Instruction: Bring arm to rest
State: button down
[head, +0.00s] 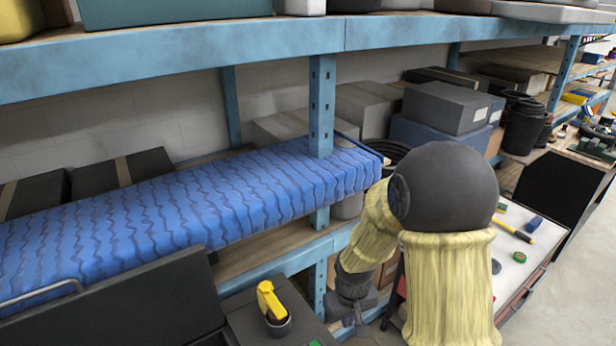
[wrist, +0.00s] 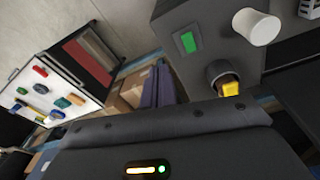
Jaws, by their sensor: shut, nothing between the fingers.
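My arm, in a yellow cloth sleeve with a dark round joint, hangs at the right of the head view. Its forearm folds down to the left behind the upper sleeve. My gripper (head: 352,318) points down beside the blue shelf post, low in the head view. It is shut and holds nothing; its fingertips are small and hard to make out.
A dark cup with a yellow tool (head: 268,300) stands on a dark cabinet left of my gripper; the yellow tool also shows in the wrist view (wrist: 229,89), near a white cup (wrist: 257,27). A blue-covered shelf load (head: 190,215) lies left. A white bench top (head: 510,255) holds small tools.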

jog(key=s+d+r+m+t+b, duration=0.1)
jog(key=s+d+r+m+b, duration=0.2)
jog(key=s+d, duration=0.3)
jog(key=s+b, duration=0.1)
jog(key=s, duration=0.2)
jog(key=shift+r+m, duration=0.4)
